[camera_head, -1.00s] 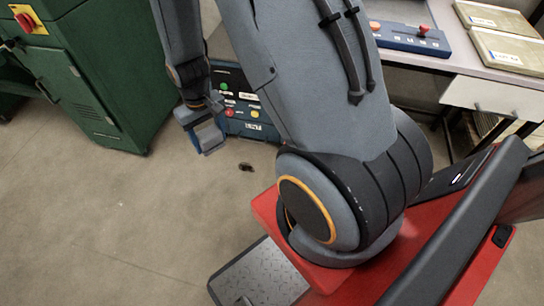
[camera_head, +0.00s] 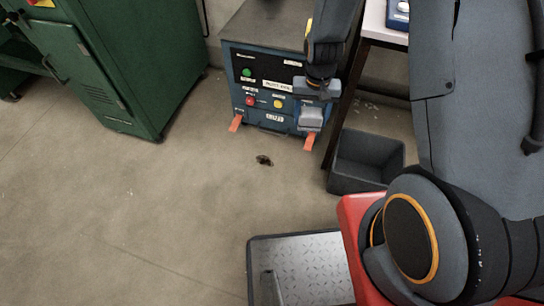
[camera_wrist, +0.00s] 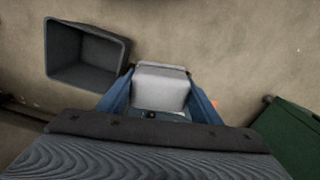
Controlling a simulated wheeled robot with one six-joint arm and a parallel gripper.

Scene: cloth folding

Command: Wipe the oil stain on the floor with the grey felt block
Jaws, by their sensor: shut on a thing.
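The oil stain (camera_head: 264,160) is a small dark spot on the bare floor in the head view, in front of a blue machine. My gripper (camera_head: 311,104) is right of and above it in the picture, in front of the machine. It is shut on the grey felt block (camera_head: 311,119), which hangs between the fingers. In the wrist view the block (camera_wrist: 160,88) sits between the two blue fingers. The block appears to be above the floor, apart from the stain. I cannot make out the stain in the wrist view.
The blue machine (camera_head: 250,75) with orange feet stands behind the stain. A dark open bin (camera_head: 345,178) is right of it, by a table leg. A green cabinet (camera_head: 115,75) stands left. A metal-topped platform (camera_head: 310,265) lies in front. Floor left of the stain is clear.

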